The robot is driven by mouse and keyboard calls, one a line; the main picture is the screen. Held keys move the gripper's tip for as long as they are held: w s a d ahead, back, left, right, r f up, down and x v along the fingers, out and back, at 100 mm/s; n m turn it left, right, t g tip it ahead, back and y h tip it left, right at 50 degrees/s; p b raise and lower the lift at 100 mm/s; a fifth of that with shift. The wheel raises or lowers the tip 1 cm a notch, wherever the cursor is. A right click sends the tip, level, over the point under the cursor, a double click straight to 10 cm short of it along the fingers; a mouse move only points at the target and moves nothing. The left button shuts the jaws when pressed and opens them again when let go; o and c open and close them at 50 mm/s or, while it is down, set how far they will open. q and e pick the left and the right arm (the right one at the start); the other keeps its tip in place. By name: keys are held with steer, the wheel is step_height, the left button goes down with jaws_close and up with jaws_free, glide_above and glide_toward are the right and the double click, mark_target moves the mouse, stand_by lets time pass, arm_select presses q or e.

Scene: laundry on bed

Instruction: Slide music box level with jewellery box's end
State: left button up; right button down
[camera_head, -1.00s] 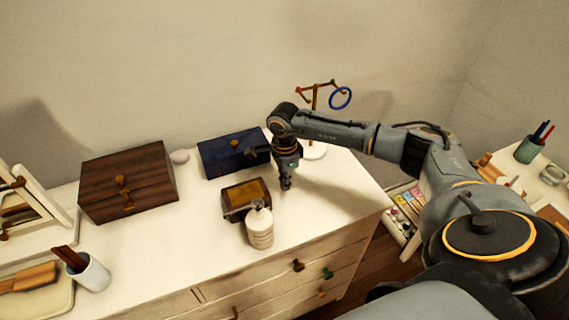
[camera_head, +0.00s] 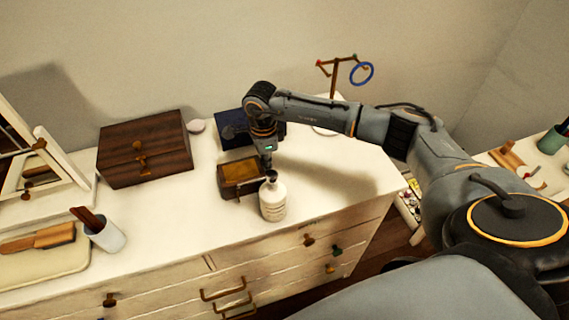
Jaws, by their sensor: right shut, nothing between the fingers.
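The music box (camera_head: 240,177), a small brown box with a tan top and a crank, sits on the white dresser top. A dark blue box (camera_head: 230,130) stands just behind it, and a larger striped wooden box with knobs (camera_head: 145,150) stands to its left. I cannot tell for sure which of them is the jewellery box. The music box's left end looks nearly level with the blue box's left end. My right gripper (camera_head: 267,167) is shut and empty, pointing down at the music box's right end, seemingly touching it. My arm hides part of the blue box. My left gripper is out of view.
A white bottle (camera_head: 273,199) stands close at the music box's front right. A ring stand (camera_head: 333,90) is behind my right arm. The dresser top (camera_head: 340,170) is clear to the right.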

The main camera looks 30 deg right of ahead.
mark_target(224, 174)
steer(key=w+a+b, duration=0.1)
steer(key=a, duration=0.2)
steer(key=a+b, duration=0.2)
steer(key=a, duration=0.2)
steer(key=w+a+b, duration=0.1)
steer(key=a+b, duration=0.1)
steer(key=a, duration=0.1)
steer(key=shift+w+a+f, duration=0.15)
steer(key=shift+w+a, duration=0.2)
steer(key=shift+a, duration=0.35)
